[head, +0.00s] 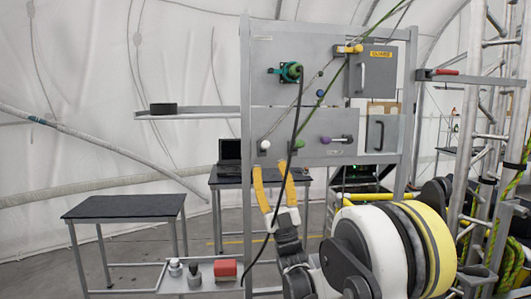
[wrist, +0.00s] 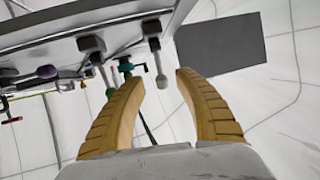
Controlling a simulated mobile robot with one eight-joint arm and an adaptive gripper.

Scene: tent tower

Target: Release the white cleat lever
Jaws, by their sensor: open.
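The white cleat lever (head: 264,145) is at the lower left of the grey panel in the head view, its pale round knob showing just above my fingertips. In the wrist view the white lever (wrist: 161,80) hangs on a grey arm, and its knob appears between my two fingertips, nearer the right one. My gripper (head: 270,167) has two yellow fingers, spread apart with nothing held. The open fingers also fill the wrist view (wrist: 159,78). I cannot tell the depth gap between the fingertips and the knob; no contact shows.
A green-knobbed lever (head: 299,143) and a purple-knobbed lever (head: 325,139) sit right of the white one. A dark cable (head: 297,120) hangs from the green fitting (head: 290,71) past my gripper. A dark-topped table (head: 122,206) stands at left; a metal truss (head: 486,140) stands at right.

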